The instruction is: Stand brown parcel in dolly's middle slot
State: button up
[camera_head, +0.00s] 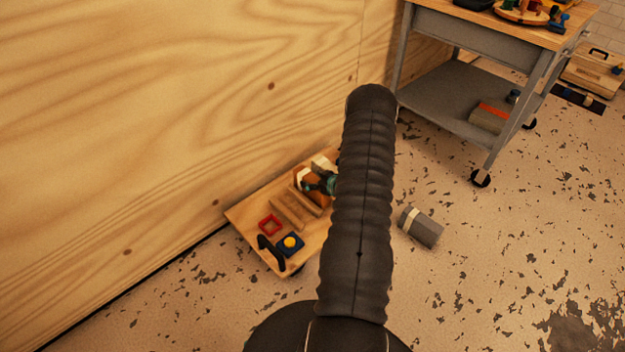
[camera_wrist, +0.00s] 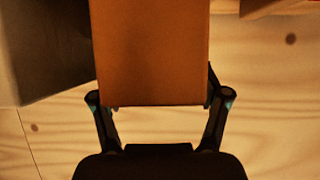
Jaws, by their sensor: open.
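The dolly (camera_head: 245,214) is a low wooden platform against the plywood wall, with wooden dividers (camera_head: 292,210) on it. A brown parcel (camera_head: 313,192) stands among the dividers towards its far end; I cannot tell which slot it is in. My gripper (camera_head: 327,184) is at the parcel, partly hidden behind my dark arm. In the wrist view the parcel's brown face (camera_wrist: 153,50) fills the space between my open fingers (camera_wrist: 160,100). The fingertips are hidden beside or behind it, and contact cannot be told.
A red square frame (camera_head: 269,224), a blue block with a yellow knob (camera_head: 291,244) and a black handle (camera_head: 270,252) occupy the dolly's near end. A grey banded roll (camera_head: 420,227) lies on the floor. A grey wheeled cart (camera_head: 470,35) stands behind right. The right floor is open.

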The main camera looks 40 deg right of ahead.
jog(key=v, duration=1.1)
jog(key=w+a+r+g+h, duration=0.1)
jog(key=w+a+r, duration=0.15)
jog(key=r, duration=0.55)
jog(key=w+a+r+g+h, duration=0.1)
jog(key=a+r+h, duration=0.15)
jog(key=r, duration=0.65)
jog(key=w+a+r+g+h, duration=0.1)
jog(key=w+a+r, duration=0.15)
jog(key=r, duration=0.55)
jog(key=s+a+r+m+g, duration=0.1)
jog(key=s+a+r, duration=0.55)
jog(key=a, duration=0.25)
jog(key=s+a+r+g, duration=0.1)
jog(key=s+a+r, duration=0.55)
jog(key=a, duration=0.25)
jog(key=s+a+r+g+y, duration=0.1)
jog(key=s+a+y, duration=0.3)
jog(key=s+a, duration=0.7)
jog(key=shift+s+a+r+g, duration=0.3)
jog(key=shift+s+r, duration=0.15)
jog(key=shift+s, duration=0.55)
